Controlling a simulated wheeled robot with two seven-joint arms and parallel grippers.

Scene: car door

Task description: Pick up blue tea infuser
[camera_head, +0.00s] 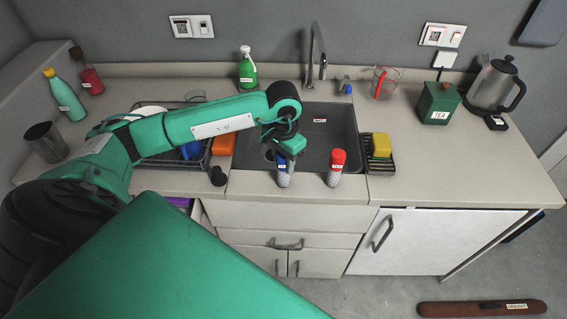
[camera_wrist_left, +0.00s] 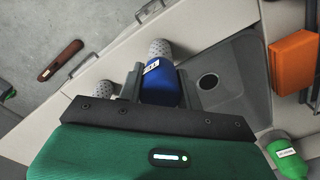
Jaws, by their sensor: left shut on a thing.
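The blue tea infuser (camera_head: 283,180) stands upright at the front edge of the sink, with a blue top and a perforated metal lower part. In the wrist view its blue body (camera_wrist_left: 160,86) sits between the fingers of my left gripper (camera_wrist_left: 157,82). In the head view my left gripper (camera_head: 286,157) comes down on it from above and is shut on its blue top. A red tea infuser (camera_head: 337,160) stands to its right, apart from it. My right gripper is not in view.
The dark sink (camera_head: 330,116) lies behind the infusers. An orange block (camera_head: 223,145) is left, and a rack with a yellow sponge (camera_head: 380,145) is right. A green tea box (camera_head: 438,103) and a kettle (camera_head: 495,87) stand far right. The right counter front is clear.

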